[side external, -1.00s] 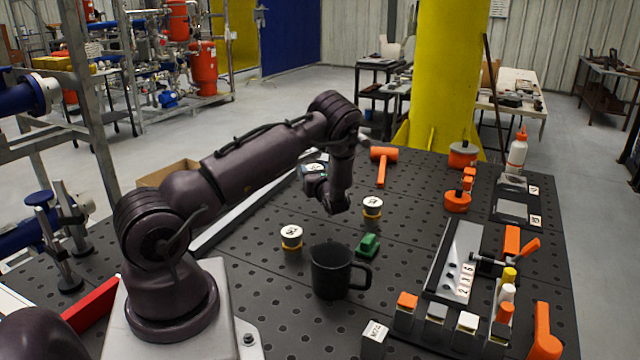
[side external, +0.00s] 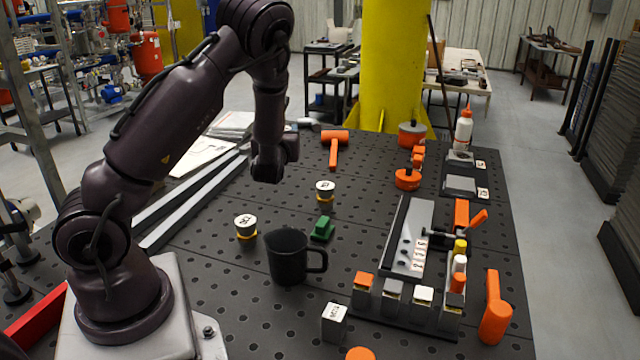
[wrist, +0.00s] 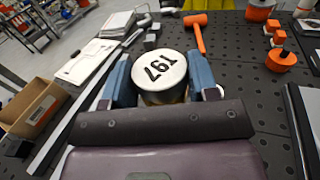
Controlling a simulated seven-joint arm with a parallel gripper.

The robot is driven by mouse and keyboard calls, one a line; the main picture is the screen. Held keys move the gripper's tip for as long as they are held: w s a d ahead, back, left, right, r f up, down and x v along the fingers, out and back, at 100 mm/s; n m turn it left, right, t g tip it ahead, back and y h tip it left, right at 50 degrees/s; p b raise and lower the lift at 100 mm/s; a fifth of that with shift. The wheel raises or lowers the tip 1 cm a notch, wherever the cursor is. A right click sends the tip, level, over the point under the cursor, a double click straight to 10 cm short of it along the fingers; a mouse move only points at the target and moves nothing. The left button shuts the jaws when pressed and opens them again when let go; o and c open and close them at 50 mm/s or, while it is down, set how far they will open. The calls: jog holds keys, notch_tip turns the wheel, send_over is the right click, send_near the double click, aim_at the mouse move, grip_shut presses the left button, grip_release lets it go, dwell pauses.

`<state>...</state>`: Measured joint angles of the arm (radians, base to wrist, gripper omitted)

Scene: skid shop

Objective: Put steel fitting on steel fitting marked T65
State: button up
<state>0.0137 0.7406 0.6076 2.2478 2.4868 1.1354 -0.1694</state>
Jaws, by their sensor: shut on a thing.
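My gripper (wrist: 160,78) is shut on a round steel fitting (wrist: 162,66), with a blue finger on each side of it. Its white top carries black characters that look like 197, or L61 if upside down. In the side view my gripper (side external: 268,178) hangs above the bench; the held fitting is hidden there. Two similar fittings stand upright on the bench, each with a white marked top and a yellow band: a nearer left one (side external: 246,228) and a farther right one (side external: 325,192). Their markings are too small to read surely. My gripper is apart from both.
A black mug (side external: 287,258) and a green block (side external: 322,230) stand close to the two fittings. An orange mallet (side external: 334,145) lies behind. A tool rack (side external: 408,245) and orange parts fill the right side. A cardboard box (wrist: 30,108) shows left in the wrist view.

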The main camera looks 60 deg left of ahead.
jog(key=w+d+m+t+h, duration=0.2)
jog(key=d+m+t+h, duration=0.1)
jog(key=t, duration=0.1)
send_over(324, 187)
jog(key=shift+m+t, duration=0.3)
notch_tip(324, 187, down, 9)
jog(key=shift+s+d+f, duration=0.1)
jog(key=shift+s, duration=0.05)
jog(key=shift+w+f, duration=0.15)
jog(key=shift+f, duration=0.75)
jog(key=shift+w+f, duration=0.1)
jog(key=shift+f, duration=0.8)
jog(key=shift+f, duration=0.1)
jog(key=o, duration=1)
jog(key=shift+f, duration=0.1)
